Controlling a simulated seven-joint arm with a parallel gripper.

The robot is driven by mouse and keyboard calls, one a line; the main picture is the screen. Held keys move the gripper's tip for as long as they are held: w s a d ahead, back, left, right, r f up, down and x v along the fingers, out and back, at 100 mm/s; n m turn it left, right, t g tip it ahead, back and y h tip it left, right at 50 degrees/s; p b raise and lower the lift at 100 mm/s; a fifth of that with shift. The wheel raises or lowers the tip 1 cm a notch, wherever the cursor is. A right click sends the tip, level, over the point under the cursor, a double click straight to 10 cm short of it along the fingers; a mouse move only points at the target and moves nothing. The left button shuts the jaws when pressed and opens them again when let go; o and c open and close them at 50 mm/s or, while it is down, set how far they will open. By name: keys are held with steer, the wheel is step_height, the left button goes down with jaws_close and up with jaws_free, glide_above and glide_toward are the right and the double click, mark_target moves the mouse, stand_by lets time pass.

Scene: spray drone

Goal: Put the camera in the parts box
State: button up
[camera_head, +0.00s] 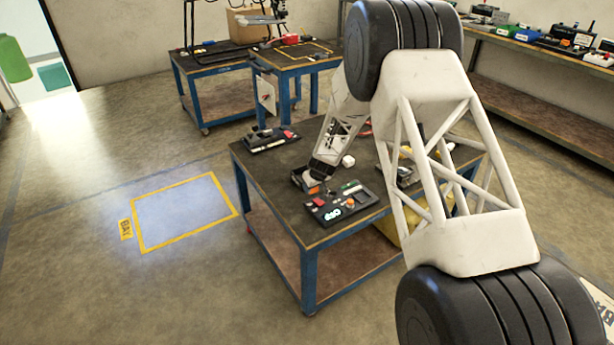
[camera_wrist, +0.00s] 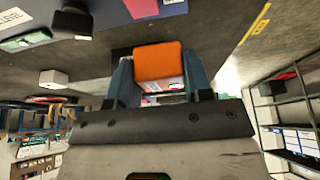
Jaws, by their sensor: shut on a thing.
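My gripper (camera_wrist: 160,85) is shut on a small orange block (camera_wrist: 158,62) with a pale, marked lower face, seen between its two blue-grey fingers in the wrist view. I cannot tell for sure whether this is the camera. In the head view my gripper (camera_head: 314,184) is low over the near workbench (camera_head: 290,217), and a bit of orange shows at its tip. Whether the held block touches the bench top is unclear. No container is clearly marked as the parts box; an open black case (camera_head: 270,138) with red in it sits at the bench's far left corner.
A black panel (camera_head: 340,203) with coloured parts lies right of my gripper, near the bench's front edge. A white cube (camera_head: 347,161) stands behind it. More dark gear (camera_head: 408,176) lies to the right, partly hidden by my arm. Another blue-legged bench (camera_head: 300,58) stands behind.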

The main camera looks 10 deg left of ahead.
steer(key=shift+w+a+f, duration=0.2)
steer(key=shift+w+a, duration=0.65)
steer(key=shift+w, duration=1.1)
steer(key=shift+w+a+f, duration=0.2)
steer(key=shift+w+a, duration=0.6)
steer(key=shift+w, duration=1.1)
steer(key=shift+w+a+f, duration=0.2)
steer(key=shift+w+a, duration=0.65)
steer(key=shift+w, duration=1.1)
steer(key=shift+f, duration=1.8)
steer(key=shift+f, duration=0.15)
steer(key=o, duration=0.7)
steer(key=shift+o, duration=0.2)
steer(key=v, duration=1.2)
steer(key=shift+r, duration=0.2)
